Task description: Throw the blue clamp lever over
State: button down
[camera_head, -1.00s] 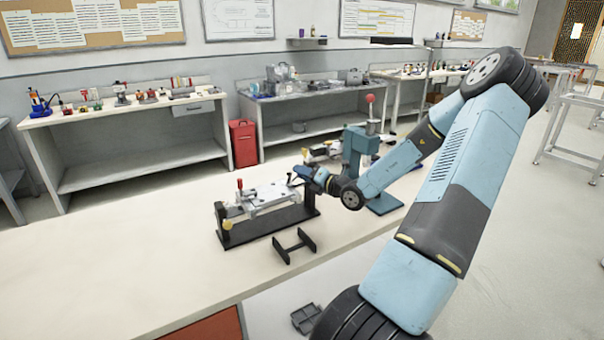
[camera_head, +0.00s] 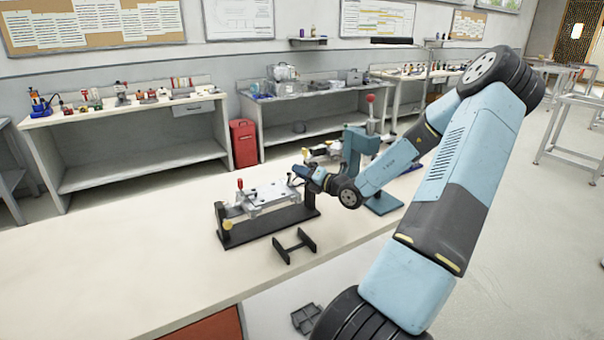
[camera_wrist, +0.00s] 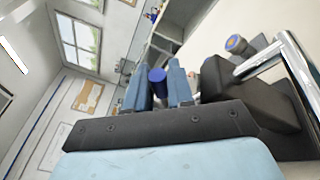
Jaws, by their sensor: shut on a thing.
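In the wrist view, the blue clamp lever (camera_wrist: 157,76) shows as a short blue cylinder between the two light-blue fingers of my gripper (camera_wrist: 158,90). The fingers are shut on it. In the head view, my gripper (camera_head: 299,173) is at the right end of the clamping fixture (camera_head: 262,196), which stands on a black base on the bench. The lever's lower part is hidden, and its angle is hard to tell. A second clamp lever with a red tip (camera_head: 239,184) stands upright at the fixture's left end.
A black H-shaped stand (camera_head: 294,246) lies in front of the fixture. A blue-green press with a red knob (camera_head: 360,150) stands just behind my forearm. The bench (camera_head: 120,270) is clear to the left. In the wrist view, a silver bar (camera_wrist: 290,60) is close on the right.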

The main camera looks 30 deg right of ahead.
jog(key=shift+a+r+n+h, duration=0.15)
jog(key=shift+n+h, duration=0.15)
jog(key=shift+n, duration=0.3)
jog(key=c, duration=1.4)
grip_release()
jog(key=shift+o, duration=0.2)
jog(key=v, duration=1.4)
jog(key=shift+w, duration=0.15)
